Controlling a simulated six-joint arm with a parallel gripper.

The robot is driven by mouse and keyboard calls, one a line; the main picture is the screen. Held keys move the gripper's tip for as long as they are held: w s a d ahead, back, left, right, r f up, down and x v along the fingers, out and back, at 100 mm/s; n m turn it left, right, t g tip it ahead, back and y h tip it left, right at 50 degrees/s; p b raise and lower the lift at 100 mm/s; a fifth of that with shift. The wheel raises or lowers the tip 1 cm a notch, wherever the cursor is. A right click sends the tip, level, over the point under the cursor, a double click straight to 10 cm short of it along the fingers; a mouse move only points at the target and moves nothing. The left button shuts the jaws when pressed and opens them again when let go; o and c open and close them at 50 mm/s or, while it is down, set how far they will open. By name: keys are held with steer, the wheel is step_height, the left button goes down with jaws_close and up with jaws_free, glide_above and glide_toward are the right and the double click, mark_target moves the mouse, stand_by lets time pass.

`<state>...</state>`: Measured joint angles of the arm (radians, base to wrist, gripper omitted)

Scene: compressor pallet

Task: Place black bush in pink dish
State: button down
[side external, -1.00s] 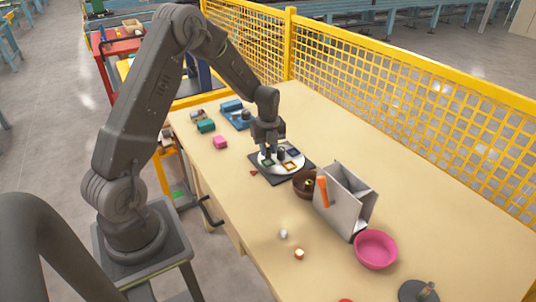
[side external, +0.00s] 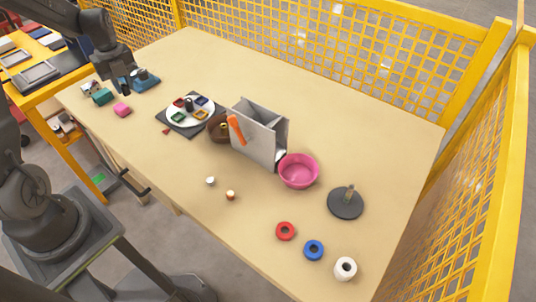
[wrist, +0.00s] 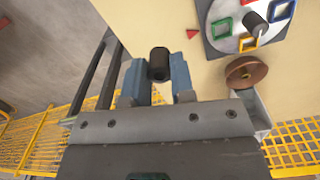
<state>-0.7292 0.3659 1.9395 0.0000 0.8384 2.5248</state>
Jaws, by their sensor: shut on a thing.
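The black bush (wrist: 158,62) is a short dark cylinder held between my fingertips in the wrist view. My gripper (wrist: 160,80) is shut on it, above the beige table. In the side view my gripper (side external: 124,86) is at the upper left, near the teal block, and the bush is hard to tell from the dark fingers there. The pink dish (side external: 298,172) is a round open bowl on the table, right of the grey metal box and well away from my gripper. It looks empty and is not seen in the wrist view.
A grey upright box (side external: 262,133) with an orange part stands beside the dish. A dark peg base (side external: 345,204) and red, blue and white rings are at right.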

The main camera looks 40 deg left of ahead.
steer(key=r, duration=0.4)
steer(key=shift+w+d+r, duration=0.15)
steer(key=shift+w+r, duration=0.1)
steer(key=w+d+m, duration=0.1)
steer(key=w+d, duration=0.4)
steer(key=d, duration=0.5)
steer(key=w+d+m, duration=0.1)
steer(key=w+d, duration=0.4)
steer(key=d, duration=0.6)
steer(key=w+d+m, duration=0.1)
steer(key=w+d, duration=0.5)
steer(key=d, duration=0.5)
steer(key=shift+d, duration=0.2)
steer(key=s+d+m, duration=0.1)
steer(key=s+d, duration=0.1)
steer(key=d, duration=1.3)
glide_above(297, 175)
step_height(297, 175, down, 13)
steer(key=shift+f, duration=2.25)
steer(key=shift+f, duration=0.15)
